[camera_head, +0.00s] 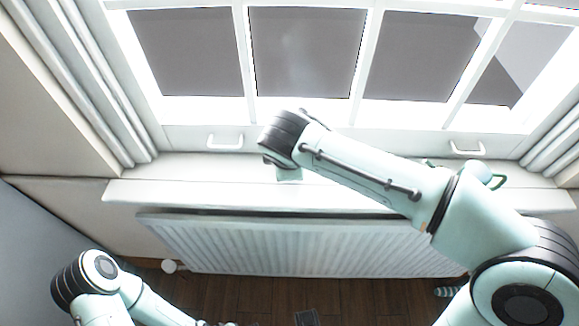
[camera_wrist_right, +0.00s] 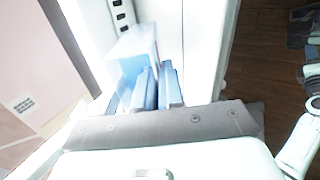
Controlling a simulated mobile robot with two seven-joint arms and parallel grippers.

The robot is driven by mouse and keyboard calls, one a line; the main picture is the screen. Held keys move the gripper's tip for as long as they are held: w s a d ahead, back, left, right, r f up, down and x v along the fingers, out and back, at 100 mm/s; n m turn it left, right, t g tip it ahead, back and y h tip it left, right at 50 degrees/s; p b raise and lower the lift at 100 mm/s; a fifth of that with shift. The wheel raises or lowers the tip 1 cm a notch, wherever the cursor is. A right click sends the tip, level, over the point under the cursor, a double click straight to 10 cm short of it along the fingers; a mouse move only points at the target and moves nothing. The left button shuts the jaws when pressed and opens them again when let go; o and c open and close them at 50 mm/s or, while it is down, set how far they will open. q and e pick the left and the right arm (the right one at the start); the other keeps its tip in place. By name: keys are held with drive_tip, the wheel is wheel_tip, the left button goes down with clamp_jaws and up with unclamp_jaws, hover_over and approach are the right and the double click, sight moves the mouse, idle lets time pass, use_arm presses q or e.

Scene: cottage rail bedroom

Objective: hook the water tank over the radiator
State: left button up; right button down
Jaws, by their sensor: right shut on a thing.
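The white ribbed radiator (camera_head: 300,248) hangs under the window sill in the head view. My right arm reaches across it from the right, with its wrist over the sill, left of centre. My right gripper (camera_wrist_right: 158,88) is shut on a pale blue-white box, which looks like the water tank (camera_wrist_right: 135,46), in the right wrist view. In the head view the arm hides most of the hand and the tank. I cannot tell whether the tank touches the sill or radiator. My left gripper (camera_head: 208,323) barely shows at the bottom edge, low on the left.
The white sill (camera_head: 200,193) juts out above the radiator. A green item (camera_head: 485,172) stands on it at the right, partly behind my arm. A dark item (camera_head: 307,317) lies on the wooden floor.

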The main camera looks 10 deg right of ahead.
drive_tip(key=s+a+b, duration=0.1)
drive_tip(key=s+a, duration=0.1)
drive_tip(key=s, duration=0.8)
drive_tip(key=s+a+b, duration=0.1)
drive_tip(key=s+a, duration=0.2)
drive_tip(key=s, duration=0.6)
drive_tip(key=shift+s+a, duration=0.3)
drive_tip(key=shift+s, duration=0.05)
idle(0.4)
